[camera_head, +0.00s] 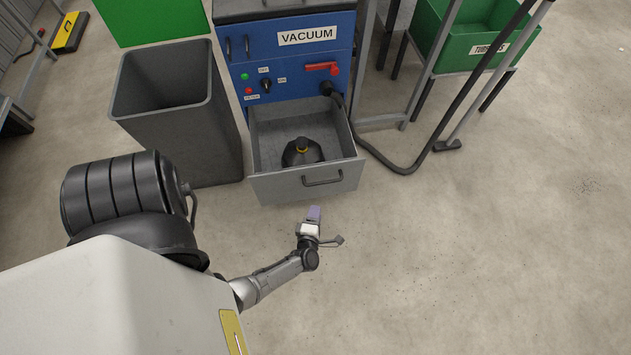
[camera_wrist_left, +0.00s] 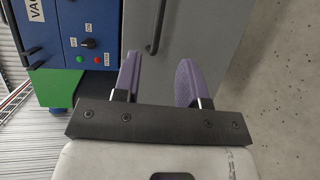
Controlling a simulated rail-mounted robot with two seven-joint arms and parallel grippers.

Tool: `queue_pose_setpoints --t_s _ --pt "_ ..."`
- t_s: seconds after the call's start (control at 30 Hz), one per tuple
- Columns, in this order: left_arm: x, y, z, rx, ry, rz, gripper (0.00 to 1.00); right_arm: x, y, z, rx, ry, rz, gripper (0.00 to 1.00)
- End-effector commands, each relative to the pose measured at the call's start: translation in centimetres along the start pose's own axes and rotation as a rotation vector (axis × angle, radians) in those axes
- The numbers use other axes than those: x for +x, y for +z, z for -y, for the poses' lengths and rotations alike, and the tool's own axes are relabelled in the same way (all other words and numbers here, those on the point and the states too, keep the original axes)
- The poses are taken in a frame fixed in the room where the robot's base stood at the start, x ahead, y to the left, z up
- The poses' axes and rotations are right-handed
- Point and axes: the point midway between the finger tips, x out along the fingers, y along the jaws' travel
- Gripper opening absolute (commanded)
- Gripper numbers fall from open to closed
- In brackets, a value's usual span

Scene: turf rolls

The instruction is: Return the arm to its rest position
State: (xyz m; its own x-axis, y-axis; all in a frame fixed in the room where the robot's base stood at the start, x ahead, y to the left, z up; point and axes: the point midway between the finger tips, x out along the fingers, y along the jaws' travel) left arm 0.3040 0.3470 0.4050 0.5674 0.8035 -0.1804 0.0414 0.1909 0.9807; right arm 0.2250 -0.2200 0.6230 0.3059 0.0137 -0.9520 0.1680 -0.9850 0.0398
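My left arm (camera_head: 275,277) reaches in from the lower left of the head view. Its left gripper (camera_head: 314,213) is in front of the open grey drawer (camera_head: 300,186), just below the drawer's front panel in the picture. In the left wrist view the two purple fingers of the left gripper (camera_wrist_left: 157,78) stand apart with nothing between them. The drawer front (camera_wrist_left: 190,40) and its dark handle (camera_wrist_left: 158,24) show beyond the fingers. My right gripper is not in view.
The drawer belongs to a blue vacuum cabinet (camera_head: 262,65) and holds a dark round object (camera_head: 302,152) with a yellow top. A grey bin (camera_head: 190,135) stands left of it. A black hose (camera_head: 385,164) and metal frame (camera_head: 480,80) stand right. Floor at right is clear.

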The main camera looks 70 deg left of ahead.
Motion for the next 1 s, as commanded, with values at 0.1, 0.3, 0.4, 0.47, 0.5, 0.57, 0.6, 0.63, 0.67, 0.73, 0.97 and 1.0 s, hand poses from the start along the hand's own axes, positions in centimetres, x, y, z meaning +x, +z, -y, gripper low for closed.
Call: queue_pose_setpoints --t_s 0.1,0.3,0.4,0.47,0.5,0.57,0.6,0.63,0.67,0.73,0.97,1.0 --pt "0.0 0.0 0.0 0.000 0.000 0.000 0.39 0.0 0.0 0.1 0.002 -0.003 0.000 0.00" --pt "0.0 0.0 0.0 0.000 0.000 0.000 0.39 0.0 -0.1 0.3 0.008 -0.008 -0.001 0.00" --pt "0.0 0.0 0.0 0.000 0.000 0.000 0.39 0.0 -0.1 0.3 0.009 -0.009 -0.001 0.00" --pt "0.0 0.0 0.0 0.000 0.000 0.000 0.39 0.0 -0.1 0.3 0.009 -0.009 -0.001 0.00" --pt "0.0 0.0 0.0 0.000 0.000 0.000 0.39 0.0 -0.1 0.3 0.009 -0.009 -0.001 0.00" --pt "0.0 0.0 0.0 0.004 0.000 0.000 0.39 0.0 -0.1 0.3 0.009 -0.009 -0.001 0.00" --pt "0.0 0.0 0.0 0.015 0.000 0.000 0.39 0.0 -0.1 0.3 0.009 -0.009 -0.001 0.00" --pt "0.0 0.0 0.0 0.030 0.000 0.000 0.39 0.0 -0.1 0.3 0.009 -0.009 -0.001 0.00" --pt "0.0 0.1 0.1 0.053 -0.004 0.003 0.39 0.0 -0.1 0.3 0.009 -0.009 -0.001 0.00" --pt "0.0 0.8 1.0 0.118 -0.059 0.052 0.39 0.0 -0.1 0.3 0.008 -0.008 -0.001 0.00" --pt "-1.8 5.8 5.4 0.409 -0.308 0.433 0.39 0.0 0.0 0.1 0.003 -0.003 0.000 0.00" --pt "-2.1 6.9 5.6 0.467 -0.334 0.516 0.39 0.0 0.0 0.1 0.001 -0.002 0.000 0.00"
